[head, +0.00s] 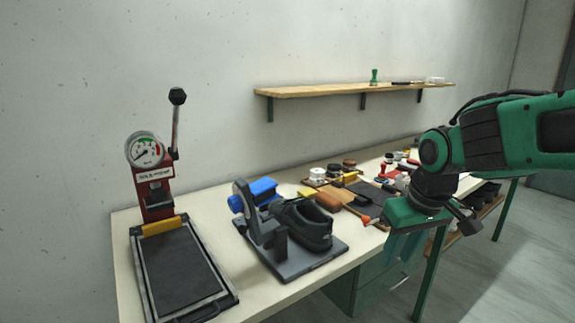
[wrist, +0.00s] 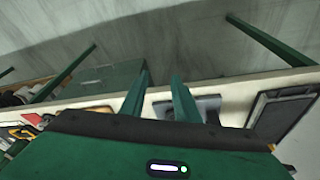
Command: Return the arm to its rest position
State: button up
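My green arm (head: 510,135) reaches in from the right in the head view, over the front edge of the workbench. My gripper (head: 402,252) hangs below the wrist, clear of the bench top, in front of the green drawer unit. In the wrist view its two green fingers (wrist: 162,82) stand apart with nothing seen between them. The gripper is open and empty.
The workbench (head: 125,265) holds a gauge press (head: 157,190) at left and a dark shoe (head: 304,225) on a grey stand (head: 300,265). Brushes, tins and tools lie farther right. A wall shelf (head: 345,90) is above. The floor in front is clear.

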jog(key=s+d+f+m+g, duration=0.1)
jog(key=s+d+m, duration=0.3)
jog(key=s+d, duration=0.5)
jog(key=s+d+f+m+g, duration=0.2)
jog(key=s+d+f+m, duration=0.2)
jog(key=s+d, duration=0.4)
jog(key=s+m, duration=0.1)
jog(key=s, duration=0.3)
jog(key=shift+d, duration=0.35)
jog(key=shift+f, duration=0.1)
jog(key=shift+w+f+h, duration=0.25)
jog(key=shift+w+h, duration=0.05)
jog(key=shift+w, duration=0.35)
